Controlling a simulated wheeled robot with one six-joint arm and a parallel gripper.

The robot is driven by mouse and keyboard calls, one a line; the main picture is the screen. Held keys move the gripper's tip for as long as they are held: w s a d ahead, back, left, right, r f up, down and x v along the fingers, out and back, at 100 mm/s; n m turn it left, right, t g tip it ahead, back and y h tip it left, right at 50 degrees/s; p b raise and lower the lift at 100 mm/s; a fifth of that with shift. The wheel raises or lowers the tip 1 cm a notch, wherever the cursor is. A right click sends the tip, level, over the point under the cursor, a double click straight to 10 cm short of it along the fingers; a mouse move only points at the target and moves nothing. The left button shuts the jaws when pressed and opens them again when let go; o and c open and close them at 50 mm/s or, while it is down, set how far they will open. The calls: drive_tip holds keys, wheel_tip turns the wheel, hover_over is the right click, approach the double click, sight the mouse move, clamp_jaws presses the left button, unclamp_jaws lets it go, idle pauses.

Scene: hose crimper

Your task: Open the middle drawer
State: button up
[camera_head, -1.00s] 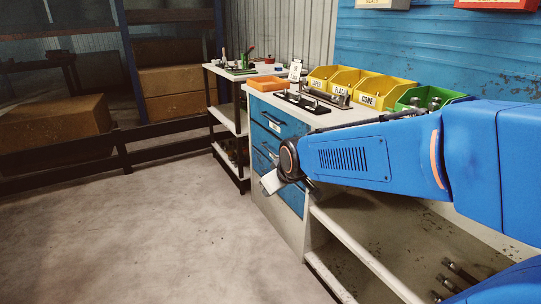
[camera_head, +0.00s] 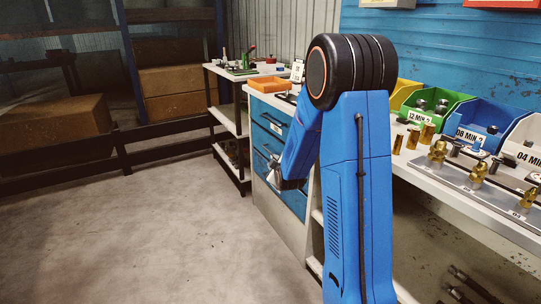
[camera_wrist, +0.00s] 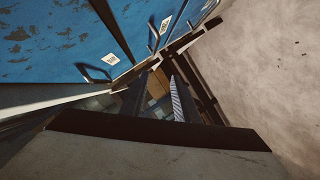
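The blue drawer cabinet (camera_head: 262,108) stands left of centre in the head view, its drawers apparently shut. The middle drawer (camera_head: 262,162) is partly covered by my arm. In the wrist view the drawer fronts are turned sideways, with dark bar handles and white labels. The handle in the middle of the row (camera_wrist: 151,40) appears to be the middle drawer's. My gripper (camera_head: 276,176) is in front of the drawer fronts in the head view. In the wrist view its two fingers (camera_wrist: 160,77) are apart, with nothing between them and no handle touched.
An orange tray (camera_head: 268,84) sits on the cabinet top. Colored bins, including a green one (camera_head: 436,104), and brass fittings (camera_head: 478,172) stand on the bench at right. A shelf unit (camera_head: 226,116) is beyond the cabinet. The floor (camera_head: 130,230) at left is clear.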

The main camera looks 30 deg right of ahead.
sight(271, 154)
drive_tip(key=shift+n+t+h, duration=0.4)
drive_tip(key=shift+t, duration=0.1)
drive_tip(key=x, duration=0.7)
drive_tip(key=d+f+x, duration=0.1)
drive_tip(key=x, duration=0.6)
drive_tip(key=s+d+f+x, duration=0.1)
drive_tip(key=x, duration=0.6)
drive_tip(key=shift+s+f, duration=0.1)
drive_tip(key=shift+f, duration=0.15)
clamp_jaws()
